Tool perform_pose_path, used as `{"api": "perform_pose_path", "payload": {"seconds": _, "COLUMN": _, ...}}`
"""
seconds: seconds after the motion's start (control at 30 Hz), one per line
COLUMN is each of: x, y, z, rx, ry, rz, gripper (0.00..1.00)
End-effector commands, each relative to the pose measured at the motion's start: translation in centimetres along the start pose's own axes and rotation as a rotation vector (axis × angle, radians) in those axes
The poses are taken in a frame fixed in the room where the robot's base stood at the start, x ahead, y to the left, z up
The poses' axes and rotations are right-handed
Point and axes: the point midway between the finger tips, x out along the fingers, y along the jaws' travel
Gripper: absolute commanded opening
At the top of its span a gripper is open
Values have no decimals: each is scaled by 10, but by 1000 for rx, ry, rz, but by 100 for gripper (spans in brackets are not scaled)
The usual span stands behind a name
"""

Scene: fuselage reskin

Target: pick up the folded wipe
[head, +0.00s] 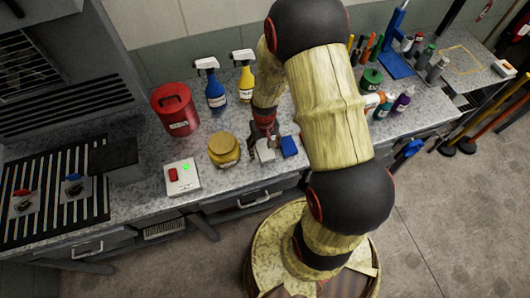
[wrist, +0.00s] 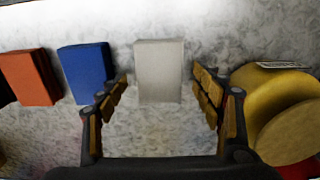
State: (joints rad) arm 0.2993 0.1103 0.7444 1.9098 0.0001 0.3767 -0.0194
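The folded wipe is most likely the white, flat block (wrist: 160,70) on the counter, in the middle of the wrist view. In the head view the white block (head: 265,151) lies just in front of my gripper (head: 263,138). In the wrist view my gripper (wrist: 162,90) is open, one finger to each side of the white block, with clear gaps on both sides. A blue folded block (wrist: 86,70) lies left of it, near the left finger, and a rust-red one (wrist: 32,78) lies further left. The fingers do not appear to touch the white block.
A yellow lidded jar (wrist: 275,105) stands close by the right finger; the head view shows it too (head: 224,150). A red canister (head: 176,108), spray bottles (head: 216,93) and a switch box (head: 183,177) stand left on the speckled counter (head: 140,190). Several bottles (head: 385,104) stand right.

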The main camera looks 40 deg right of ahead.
Motion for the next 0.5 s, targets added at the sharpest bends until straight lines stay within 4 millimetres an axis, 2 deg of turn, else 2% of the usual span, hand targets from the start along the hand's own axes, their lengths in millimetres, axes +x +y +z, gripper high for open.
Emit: {"api": "perform_pose_path", "payload": {"seconds": 0.5, "x": 0, "y": 0, "z": 0, "rx": 0, "ry": 0, "rz": 0, "gripper": 37}}
